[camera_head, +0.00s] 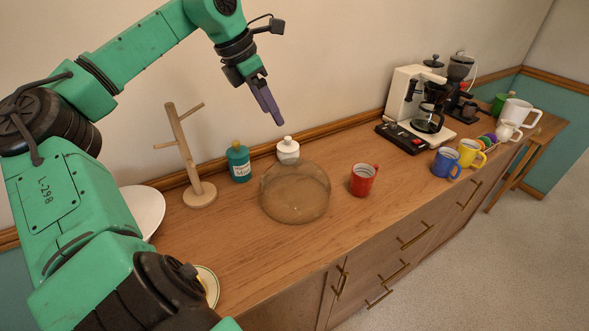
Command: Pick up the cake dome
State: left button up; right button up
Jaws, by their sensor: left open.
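The cake dome (295,195) is a low, clear, brownish cover standing on the wooden counter, near the middle of the head view. A white jar with a knob-like top (288,150) stands right behind it. My left gripper (272,116) has purple fingers pointing down and to the right. It hangs in the air, above and behind the dome, apart from it and empty. Its fingers overlap in this view, and it is open. My right gripper is not in view.
A teal jar (239,163) and a wooden mug tree (188,160) stand left of the dome. A red mug (363,179) stands to its right. Further right are a coffee maker (416,105) and several mugs. A white plate (145,209) lies at left.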

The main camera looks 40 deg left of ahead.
pick_arm(q)
jog(key=f, duration=0.1)
jog(key=p, duration=0.2)
send_near(295, 160)
jog(key=x, duration=0.2)
jog(key=shift+w+f, duration=0.25)
jog(key=shift+w+d+f, duration=0.1)
jog(key=shift+f, duration=0.25)
jog(key=p+x, duration=0.2)
jog(key=x, duration=0.1)
jog(key=shift+f, duration=0.3)
jog(key=shift+w+f, duration=0.25)
jog(key=shift+f, duration=0.25)
grip_shut()
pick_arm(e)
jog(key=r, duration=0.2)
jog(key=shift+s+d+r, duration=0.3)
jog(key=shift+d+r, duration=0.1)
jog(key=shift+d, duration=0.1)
